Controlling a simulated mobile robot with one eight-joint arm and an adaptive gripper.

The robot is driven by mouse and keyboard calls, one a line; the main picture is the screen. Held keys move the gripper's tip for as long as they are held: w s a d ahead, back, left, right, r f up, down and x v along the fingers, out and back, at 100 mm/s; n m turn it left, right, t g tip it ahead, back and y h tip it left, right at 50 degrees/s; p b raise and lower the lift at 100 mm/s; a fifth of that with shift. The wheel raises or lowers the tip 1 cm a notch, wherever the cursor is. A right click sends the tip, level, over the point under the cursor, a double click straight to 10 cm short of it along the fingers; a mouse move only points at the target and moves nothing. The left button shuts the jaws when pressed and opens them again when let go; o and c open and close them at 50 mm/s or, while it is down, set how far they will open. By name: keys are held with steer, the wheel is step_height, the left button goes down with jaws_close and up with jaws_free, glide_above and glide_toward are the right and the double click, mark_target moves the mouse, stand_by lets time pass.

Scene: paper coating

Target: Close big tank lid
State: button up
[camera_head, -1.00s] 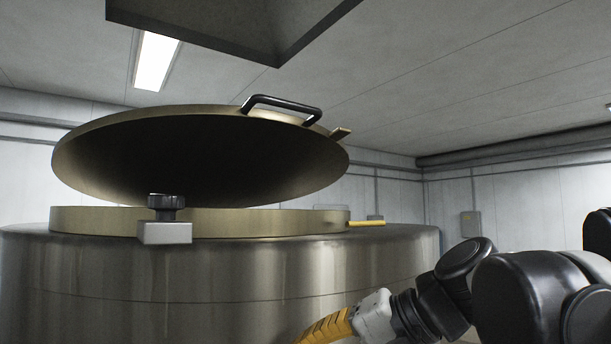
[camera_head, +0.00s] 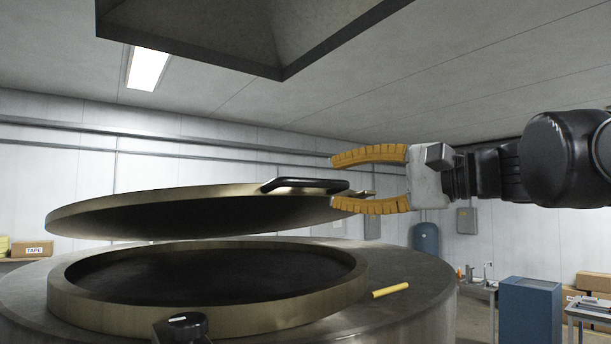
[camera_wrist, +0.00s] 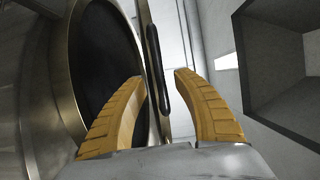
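The big tank (camera_head: 405,285) has a round raised opening with a brass-coloured rim (camera_head: 200,318). Its lid (camera_head: 150,200) is tilted open above the opening, with a black bar handle (camera_head: 305,185) on its upper right side. My gripper (camera_head: 333,182) is open, its two yellow fingers pointing left at the right edge of the lid, one above the handle's level and one below. In the wrist view the lid's edge and the handle (camera_wrist: 158,70) lie between the spread fingers (camera_wrist: 158,75). I cannot tell whether a finger touches the lid.
A black clamp knob (camera_head: 187,325) is at the front of the tank rim. A yellow bar (camera_head: 390,290) lies on the tank top at the right. A grey hood (camera_head: 240,35) hangs overhead. A blue cabinet (camera_head: 530,310) stands at the lower right.

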mark_target(325, 183)
steer(key=shift+p+x, duration=0.35)
steer(key=shift+x, duration=1.6)
jaws_close()
step_height(325, 183, down, 19)
steer(key=s+d+n+t+y+b, duration=0.1)
steer(key=s+b, duration=0.1)
steer(key=b, duration=1.1)
steer(key=shift+y, duration=0.4)
steer(key=shift+d, duration=0.15)
steer(key=shift+c, duration=0.3)
jaws_free()
steer(key=shift+o, duration=0.3)
steer(key=shift+w, duration=0.15)
steer(key=shift+r, duration=0.15)
